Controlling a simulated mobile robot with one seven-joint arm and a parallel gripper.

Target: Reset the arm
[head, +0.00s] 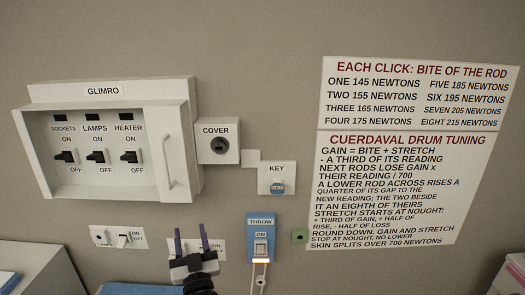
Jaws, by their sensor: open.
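My gripper (191,238) is at the bottom centre-left of the head view, fingers pointing up. Its two dark fingers are apart, with nothing visible between them. It is in front of a white switch plate (216,244) on the wall, partly hiding it. Whether it touches the plate I cannot tell. My arm runs out of the bottom of the view.
A GLIMRO panel (103,91) with three switches and a clear door hangs at left. COVER (218,131), KEY (277,166) and blue THROW (261,222) boxes are right of it. A text poster (408,190) is at right. Furniture (38,262) stands lower left.

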